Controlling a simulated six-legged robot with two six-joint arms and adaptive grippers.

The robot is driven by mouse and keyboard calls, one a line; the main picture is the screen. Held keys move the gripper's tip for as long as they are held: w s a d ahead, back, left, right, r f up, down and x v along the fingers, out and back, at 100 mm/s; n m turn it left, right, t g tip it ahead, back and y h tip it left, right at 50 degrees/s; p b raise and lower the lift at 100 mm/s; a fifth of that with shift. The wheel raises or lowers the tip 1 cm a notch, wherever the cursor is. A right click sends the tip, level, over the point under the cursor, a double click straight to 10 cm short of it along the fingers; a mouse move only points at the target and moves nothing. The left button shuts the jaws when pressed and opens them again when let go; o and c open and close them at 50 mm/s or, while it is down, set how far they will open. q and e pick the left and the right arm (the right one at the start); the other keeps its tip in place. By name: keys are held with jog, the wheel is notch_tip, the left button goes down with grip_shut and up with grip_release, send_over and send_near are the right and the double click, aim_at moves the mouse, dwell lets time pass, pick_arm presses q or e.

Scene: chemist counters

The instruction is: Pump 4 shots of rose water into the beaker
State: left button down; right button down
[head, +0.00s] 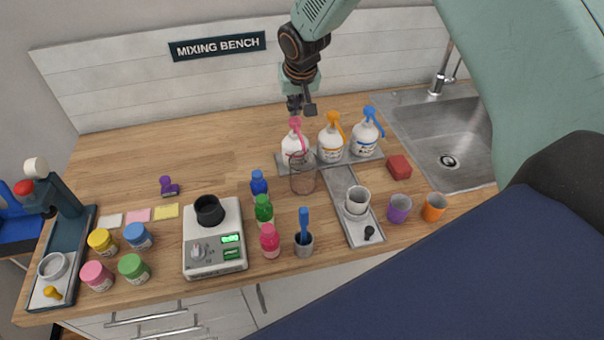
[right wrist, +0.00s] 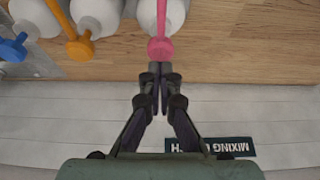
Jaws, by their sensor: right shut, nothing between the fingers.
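A white bottle with a pink pump (head: 295,135) stands at the left end of a row of pump bottles. I take it as the rose water; its label is too small to read. A clear glass beaker (head: 303,183) stands in front of it, below its spout; something pinkish shows in it. My right gripper (head: 299,106) is shut and empty, above and behind the pink pump head. In the right wrist view the closed fingertips (right wrist: 160,68) lie beside the pink pump head (right wrist: 160,48); I cannot tell if they touch. My left gripper is out of view.
Bottles with an orange pump (head: 331,145) and a blue pump (head: 366,137) stand to the right on the same grey tray. A red block (head: 399,167) and the sink (head: 440,140) are farther right. A scale (head: 214,255) and small bottles stand left. The back-left counter is clear.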

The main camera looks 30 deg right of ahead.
jog(key=shift+f, duration=0.2)
jog(key=shift+f+b, duration=0.45)
jog(key=shift+f, duration=0.1)
jog(key=shift+f+b, duration=0.45)
jog(key=shift+f, duration=0.25)
jog(key=shift+s, duration=0.1)
jog(key=shift+r+p, duration=1.1)
jog(key=shift+r, duration=0.4)
